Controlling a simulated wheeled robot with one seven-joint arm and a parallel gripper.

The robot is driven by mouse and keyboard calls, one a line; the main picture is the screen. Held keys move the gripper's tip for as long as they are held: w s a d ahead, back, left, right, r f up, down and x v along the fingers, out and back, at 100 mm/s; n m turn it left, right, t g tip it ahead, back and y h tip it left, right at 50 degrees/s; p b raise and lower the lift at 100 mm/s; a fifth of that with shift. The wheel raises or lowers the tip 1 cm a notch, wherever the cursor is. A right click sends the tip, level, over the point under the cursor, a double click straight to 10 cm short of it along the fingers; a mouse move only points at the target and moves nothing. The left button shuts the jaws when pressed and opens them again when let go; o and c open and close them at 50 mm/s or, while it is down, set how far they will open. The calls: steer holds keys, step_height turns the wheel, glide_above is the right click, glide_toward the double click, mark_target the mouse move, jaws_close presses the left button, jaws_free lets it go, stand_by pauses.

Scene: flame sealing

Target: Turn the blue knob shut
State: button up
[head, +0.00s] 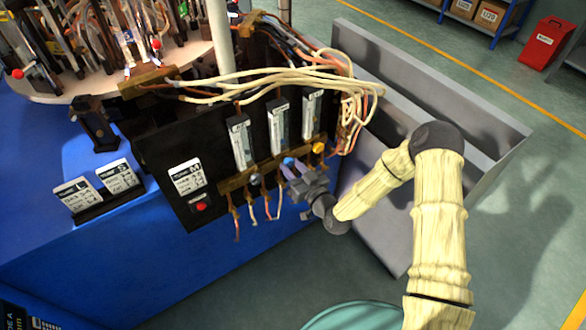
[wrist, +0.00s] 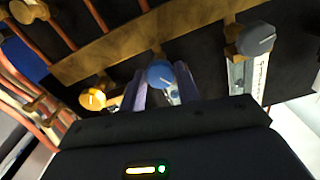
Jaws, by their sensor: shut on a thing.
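The blue knob (head: 289,161) is the middle of three knobs on the brass bar (head: 236,182) below the flow tubes on the black panel. My gripper (head: 291,172) reaches it from the lower right, its fingers at the knob. In the wrist view the blue knob (wrist: 160,73) sits between the two fingertips (wrist: 160,85), which are closed on its sides. A white pointer line shows on its face. The yellow knob (wrist: 93,99) and the grey knob (wrist: 256,39) flank it; in the head view they are the yellow knob (head: 319,148) at right and the grey knob (head: 254,179) at left.
White and orange hoses (head: 290,82) hang over the panel top and right edge. A red button (head: 202,206) and label card (head: 187,177) are at the panel's left. A grey metal bin (head: 430,110) stands close behind my arm.

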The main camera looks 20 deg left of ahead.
steer(key=m+b, duration=0.1)
steer(key=m, duration=0.5)
steer(key=shift+m, duration=0.3)
stand_by(0.4)
steer(key=o, duration=1)
steer(key=shift+s, duration=0.1)
steer(key=v, duration=1.7)
steer(key=shift+d+b, duration=0.25)
steer(key=shift+b, duration=0.15)
